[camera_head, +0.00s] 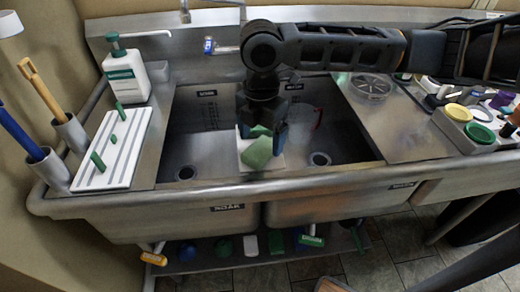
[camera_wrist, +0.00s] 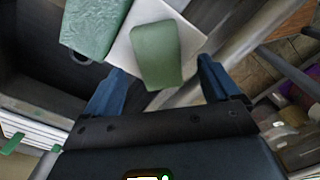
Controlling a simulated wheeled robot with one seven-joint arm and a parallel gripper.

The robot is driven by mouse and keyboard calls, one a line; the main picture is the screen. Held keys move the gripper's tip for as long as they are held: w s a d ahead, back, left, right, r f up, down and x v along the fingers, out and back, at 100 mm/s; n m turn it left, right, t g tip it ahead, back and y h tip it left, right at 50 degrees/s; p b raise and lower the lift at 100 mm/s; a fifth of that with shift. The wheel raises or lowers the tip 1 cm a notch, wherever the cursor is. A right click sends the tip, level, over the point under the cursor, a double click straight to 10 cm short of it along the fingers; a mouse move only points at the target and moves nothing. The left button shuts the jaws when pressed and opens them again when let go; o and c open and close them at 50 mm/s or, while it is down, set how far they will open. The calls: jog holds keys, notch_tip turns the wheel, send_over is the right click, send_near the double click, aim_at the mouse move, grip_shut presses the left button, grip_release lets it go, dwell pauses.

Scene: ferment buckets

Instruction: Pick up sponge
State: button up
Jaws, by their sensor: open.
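A smooth green block (camera_wrist: 157,53), which looks like the sponge, lies on a white plate or ledge (camera_wrist: 128,48) in the wrist view. A rougher teal-green pad (camera_wrist: 95,25) lies beside it to the left. In the head view a green block (camera_head: 257,154) shows on a white surface between the two sink basins, below my gripper. My gripper (camera_head: 262,134) points down over the sink. Its two blue fingers (camera_wrist: 162,67) are open, with the near end of the smooth block in line between them. I cannot tell the height gap. The fingers partly hide the green things in the head view.
Steel sink basins with drains surround the spot, with a front rim (camera_head: 230,190). A soap bottle (camera_head: 125,72) and a white ribbed board (camera_head: 115,150) stand left. Taps are behind. Colored lids (camera_head: 458,112) and small items crowd the right counter. Cleaning things sit on the lower shelf.

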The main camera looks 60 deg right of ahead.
aim_at(261, 148)
jog(key=shift+f, duration=1.85)
jog(key=shift+c, duration=0.4)
jog(key=c, duration=1)
jog(key=shift+c, duration=0.6)
notch_tip(261, 148, up, 10)
jog(key=shift+b, duration=0.3)
